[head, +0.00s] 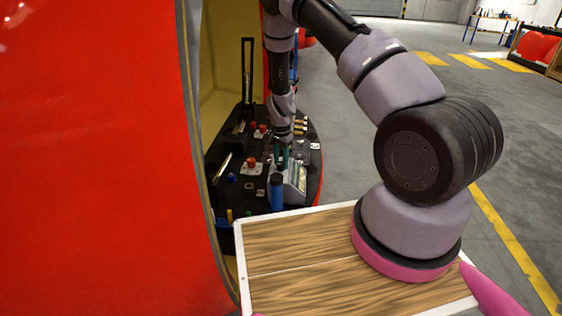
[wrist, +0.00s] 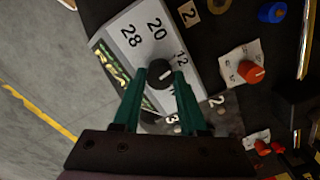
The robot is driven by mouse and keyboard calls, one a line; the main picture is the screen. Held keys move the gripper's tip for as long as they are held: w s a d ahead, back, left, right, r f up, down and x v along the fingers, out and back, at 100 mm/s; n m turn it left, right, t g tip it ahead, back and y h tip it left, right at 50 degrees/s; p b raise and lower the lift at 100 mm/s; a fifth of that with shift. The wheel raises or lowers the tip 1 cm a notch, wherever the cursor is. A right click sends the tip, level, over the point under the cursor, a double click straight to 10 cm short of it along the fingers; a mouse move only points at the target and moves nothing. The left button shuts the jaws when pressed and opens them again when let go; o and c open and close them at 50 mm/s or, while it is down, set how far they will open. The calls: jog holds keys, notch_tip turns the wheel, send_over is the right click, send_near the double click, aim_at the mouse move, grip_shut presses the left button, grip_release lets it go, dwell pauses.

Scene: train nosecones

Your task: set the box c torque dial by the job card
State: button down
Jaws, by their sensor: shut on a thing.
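The torque dial is a round black knob (wrist: 158,71) on a sloped pale grey box (wrist: 192,62) in the wrist view. The numbers 28, 20 and 12 are printed around its upper side. My gripper (wrist: 160,82) has its green fingers on both sides of the knob and is shut on it. The knob's pointer is too small to read. In the head view the grey box (head: 297,186) stands on the black deck, with my gripper (head: 282,156) at it. The knob is hidden there. I cannot make out a job card or a box letter.
A red knob (wrist: 250,74) on a white plate and a blue knob (wrist: 271,12) lie right of the box. A blue cylinder (head: 277,192) stands close in front of it. The red nosecone shell (head: 90,150) fills the left. Open floor lies right.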

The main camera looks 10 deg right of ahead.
aim_at(281, 163)
jog(key=n, duration=0.6)
jog(key=shift+n, duration=0.4)
dwell(0.4)
jog(key=shift+c, duration=2.2)
grip_release()
notch_tip(281, 163, up, 11)
